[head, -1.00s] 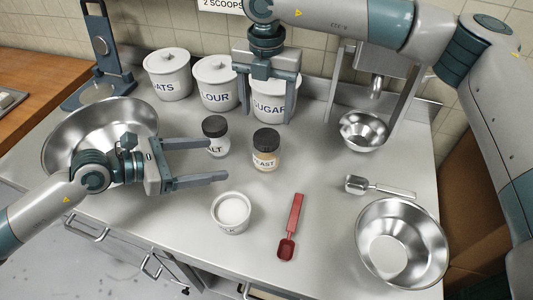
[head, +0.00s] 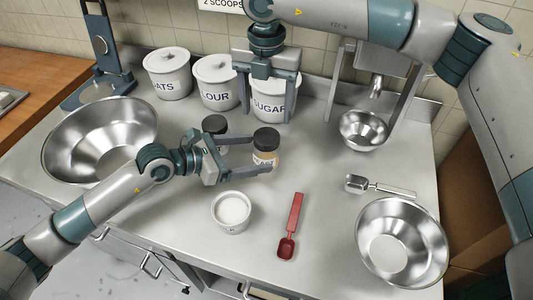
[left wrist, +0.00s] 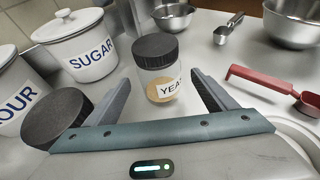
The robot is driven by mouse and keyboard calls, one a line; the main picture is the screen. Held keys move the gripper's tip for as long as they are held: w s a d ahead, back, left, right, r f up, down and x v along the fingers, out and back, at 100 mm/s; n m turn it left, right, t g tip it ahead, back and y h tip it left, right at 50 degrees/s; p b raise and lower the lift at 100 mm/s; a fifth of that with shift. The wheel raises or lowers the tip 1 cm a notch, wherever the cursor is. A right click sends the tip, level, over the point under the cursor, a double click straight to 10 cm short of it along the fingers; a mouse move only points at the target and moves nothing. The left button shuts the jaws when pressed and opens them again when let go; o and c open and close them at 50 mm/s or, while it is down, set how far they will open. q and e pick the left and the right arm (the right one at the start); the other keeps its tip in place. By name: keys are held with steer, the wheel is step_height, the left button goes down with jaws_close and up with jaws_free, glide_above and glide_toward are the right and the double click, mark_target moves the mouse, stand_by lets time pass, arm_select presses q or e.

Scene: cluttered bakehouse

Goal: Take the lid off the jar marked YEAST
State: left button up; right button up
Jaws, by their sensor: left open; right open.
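The YEAST jar (head: 265,158) is a small clear jar with tan contents, standing upright on the steel table. Its black lid (head: 266,138) is on it. In the left wrist view the jar (left wrist: 161,86) and its lid (left wrist: 155,46) are just ahead, between the finger lines. My left gripper (head: 262,157) is open, with its fingers reaching towards the jar from the left; I cannot tell whether they touch it.
The SALT jar (head: 214,124) stands beside my left gripper, partly hidden by it. A white bowl (head: 231,225) and a red scoop (head: 290,228) lie in front. Steel bowls (head: 437,240) and a metal scoop (head: 385,188) are at right. The FLOUR canister (head: 215,95) is behind.

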mark_target(267, 136)
arm_select(q)
steer(key=shift+x, duration=2.5)
jaws_close()
arm_select(e)
steer(key=shift+m, duration=2.3)
steer(key=shift+f, duration=4)
